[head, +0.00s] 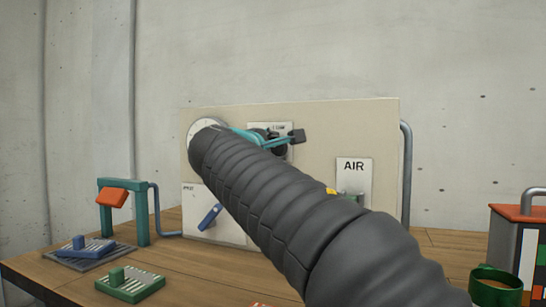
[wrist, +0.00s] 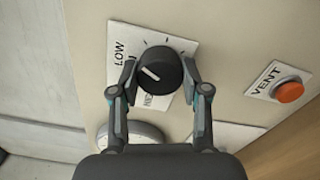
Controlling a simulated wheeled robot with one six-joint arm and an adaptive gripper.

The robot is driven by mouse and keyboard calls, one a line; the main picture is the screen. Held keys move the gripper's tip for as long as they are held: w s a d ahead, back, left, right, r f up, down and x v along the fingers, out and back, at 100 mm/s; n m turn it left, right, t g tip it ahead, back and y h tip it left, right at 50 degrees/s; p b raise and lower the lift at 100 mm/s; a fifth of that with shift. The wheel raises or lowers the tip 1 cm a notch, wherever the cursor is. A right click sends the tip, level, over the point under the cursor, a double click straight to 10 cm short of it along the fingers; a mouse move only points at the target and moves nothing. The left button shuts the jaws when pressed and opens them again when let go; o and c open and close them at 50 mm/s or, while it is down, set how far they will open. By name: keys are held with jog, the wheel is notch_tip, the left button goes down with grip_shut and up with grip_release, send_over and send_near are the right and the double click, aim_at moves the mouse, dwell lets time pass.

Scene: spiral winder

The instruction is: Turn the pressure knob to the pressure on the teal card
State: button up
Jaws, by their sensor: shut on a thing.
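The pressure knob (wrist: 157,68) is round and black with a white pointer line. It sits on a white plate (wrist: 124,37) with LOW printed at the left and a second, partly covered word below. My gripper (wrist: 161,70) has one finger on each side of the knob and is shut on it. In the wrist view the pointer line slants from upper left to lower right. In the head view my gripper (head: 285,138) is at the panel, and the arm hides much of the knob area. I cannot make out a teal card in either view.
The beige panel (head: 330,120) carries a round dial (head: 203,128), partly behind my arm, an AIR plate (head: 353,170) and a blue lever (head: 209,216). A VENT plate with an orange button (wrist: 289,92) is beside the knob. A green mug (head: 495,292) stands at the right.

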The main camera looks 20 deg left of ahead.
jog(key=m+b, duration=0.2)
jog(key=m, duration=0.2)
jog(key=shift+f+m, duration=0.15)
jog(key=shift+m, duration=0.15)
jog(key=shift+m+b, duration=0.95)
jog(key=shift+m, duration=0.85)
jog(key=o, duration=1.1)
jog(key=shift+o, duration=0.2)
jog(key=shift+s, duration=0.1)
jog(key=s+a, duration=0.1)
jog(key=s, duration=1)
jog(key=shift+s, duration=0.4)
